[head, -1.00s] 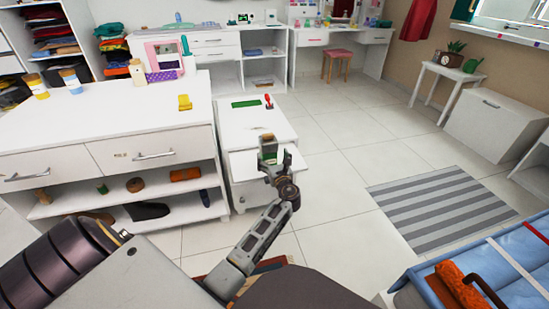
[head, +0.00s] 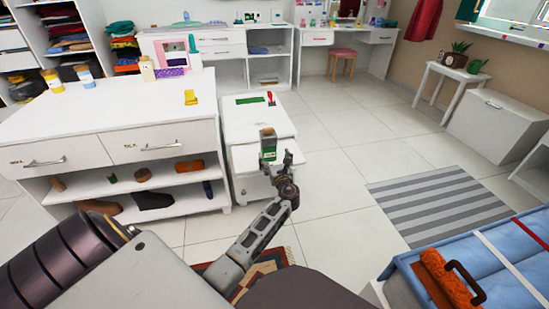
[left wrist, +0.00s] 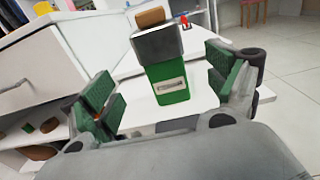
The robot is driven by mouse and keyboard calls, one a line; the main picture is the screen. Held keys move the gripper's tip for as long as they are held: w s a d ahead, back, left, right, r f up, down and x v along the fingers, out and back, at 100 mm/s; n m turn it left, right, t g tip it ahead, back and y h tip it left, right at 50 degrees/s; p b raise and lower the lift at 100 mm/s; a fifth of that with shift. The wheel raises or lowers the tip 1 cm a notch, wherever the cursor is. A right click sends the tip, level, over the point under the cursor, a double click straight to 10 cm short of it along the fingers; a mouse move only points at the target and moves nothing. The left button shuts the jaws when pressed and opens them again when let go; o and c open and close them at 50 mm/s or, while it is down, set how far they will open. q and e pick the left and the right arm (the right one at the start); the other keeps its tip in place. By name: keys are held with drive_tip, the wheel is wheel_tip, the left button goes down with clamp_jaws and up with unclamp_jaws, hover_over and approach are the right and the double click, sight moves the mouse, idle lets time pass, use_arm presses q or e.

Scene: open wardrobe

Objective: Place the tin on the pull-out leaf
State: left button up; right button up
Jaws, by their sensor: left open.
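The tin (head: 268,146) is green with a grey upper part and a brown top. It appears to stand upright on the white pull-out leaf (head: 243,158) of the small white unit. In the left wrist view the tin (left wrist: 168,80) is between and beyond the green-padded fingers, with a gap on each side, and the leaf (left wrist: 140,112) shows below it. My left gripper (head: 281,163) is open, just on the near side of the tin. A dark patch shows at the tin's base; the exact contact is hard to see. My right gripper is not in view.
The small unit's top (head: 245,117) holds a green flat item (head: 250,99) and a red-handled object (head: 271,97). A white dresser (head: 110,115) stands close on the left. Open tiled floor and a striped rug (head: 440,210) lie to the right.

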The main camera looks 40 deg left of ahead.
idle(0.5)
use_arm(q)
drive_tip(key=s+d+f+n+g+h, duration=0.4)
drive_tip(key=s+d+f+n+h, duration=0.4)
drive_tip(key=s+d+f+n, duration=0.65)
drive_tip(key=s+d+n+g+h, duration=0.3)
drive_tip(key=s+d+n+h, duration=0.5)
drive_tip(key=s+d, duration=0.8)
drive_tip(key=s+n, duration=0.1)
drive_tip(key=s, duration=0.1)
drive_tip(key=shift+s+d+h, duration=0.25)
drive_tip(key=shift+s+h, duration=0.05)
drive_tip(key=shift+s, duration=0.1)
drive_tip(key=shift+a, duration=0.1)
